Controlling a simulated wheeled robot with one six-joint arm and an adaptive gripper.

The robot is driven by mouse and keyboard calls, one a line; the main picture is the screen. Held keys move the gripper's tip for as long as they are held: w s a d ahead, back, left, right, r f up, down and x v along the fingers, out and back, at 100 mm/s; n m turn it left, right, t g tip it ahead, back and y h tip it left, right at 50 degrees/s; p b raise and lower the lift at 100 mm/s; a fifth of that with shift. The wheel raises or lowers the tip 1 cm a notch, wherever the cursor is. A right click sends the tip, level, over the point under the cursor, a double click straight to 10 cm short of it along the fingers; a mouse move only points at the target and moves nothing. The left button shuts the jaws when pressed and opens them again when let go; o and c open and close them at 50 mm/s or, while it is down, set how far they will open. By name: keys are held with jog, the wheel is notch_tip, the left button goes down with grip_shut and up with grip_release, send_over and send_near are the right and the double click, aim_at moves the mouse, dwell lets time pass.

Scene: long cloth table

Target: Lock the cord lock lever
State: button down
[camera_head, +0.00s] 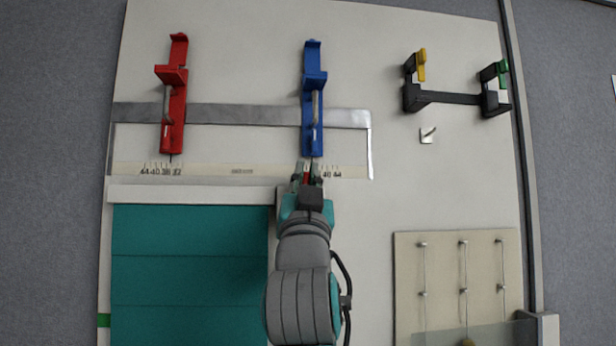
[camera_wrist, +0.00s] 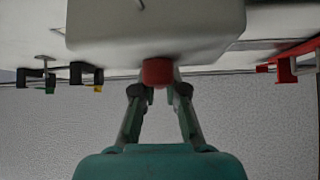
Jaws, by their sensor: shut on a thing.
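My gripper (camera_head: 308,172) is just below the lower end of a blue clamp (camera_head: 312,85). Its fingers are closed around a small red piece (camera_head: 306,179), which shows in the wrist view as a red rounded knob (camera_wrist: 157,71) between the fingertips. The knob meets a pale block (camera_wrist: 155,30) there. Which part is the cord lock lever I cannot tell for sure. A black holder (camera_head: 447,98) at upper right carries a yellow lever (camera_head: 421,65) and a green lever (camera_head: 503,68).
A red clamp (camera_head: 176,105) and a metal bar (camera_head: 240,114) are on the pale board. A teal folded shade (camera_head: 185,260) hangs at lower left. A small hook (camera_head: 428,135) and a cord panel (camera_head: 405,290) are right. Pale board lies clear between arm and panel.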

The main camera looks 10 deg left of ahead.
jog(key=shift+s+a+n+g+y, duration=0.1)
jog(key=shift+a+n+g+y, duration=0.1)
jog(key=shift+n+y, duration=0.85)
jog(key=shift+a+n+g+y, duration=0.15)
jog(key=shift+n+g+y, duration=0.05)
jog(key=shift+n+y, duration=0.8)
jog(key=c, duration=1.5)
grip_release()
jog(key=v, duration=1.2)
